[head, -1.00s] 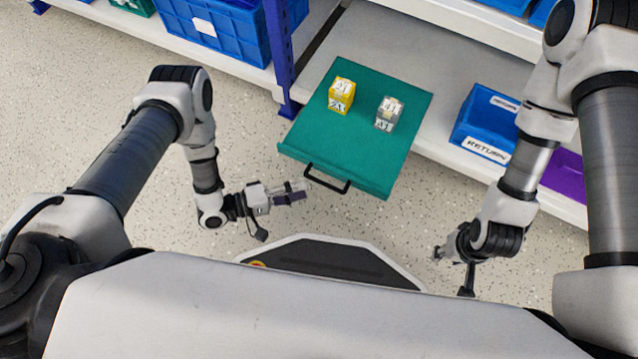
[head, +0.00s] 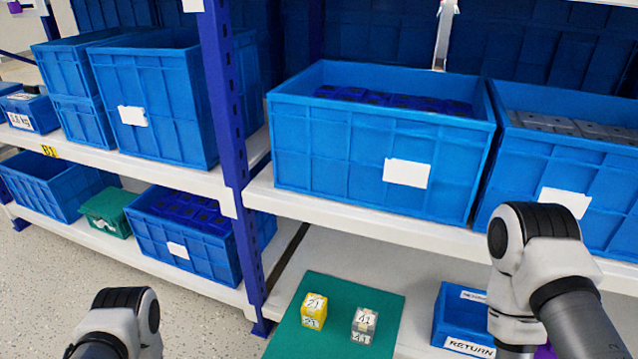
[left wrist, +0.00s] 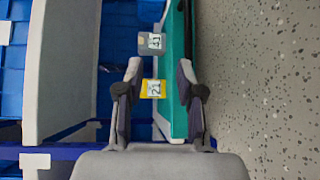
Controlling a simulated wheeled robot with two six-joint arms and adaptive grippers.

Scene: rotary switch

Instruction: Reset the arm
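My left gripper (left wrist: 160,70) shows in the left wrist view with its two fingers spread and nothing between the tips. A yellow box (left wrist: 153,89) labelled 21 and a grey box (left wrist: 151,43) labelled 41 appear beyond the fingers, apart from them. In the head view the yellow box (head: 314,310) and the grey box (head: 364,323) stand on a green pull-out tray (head: 345,292). My left arm (head: 125,320) shows at the lower left and my right arm (head: 540,260) at the right. Both grippers are out of the head view, and the right one shows nowhere.
A blue bin marked RETURN (head: 460,330) stands right of the tray, partly behind my right arm. Large blue crates (head: 380,150) fill the shelf above. A blue shelf post (head: 228,130) rises left of the tray. Open speckled floor (left wrist: 260,90) lies beside the tray.

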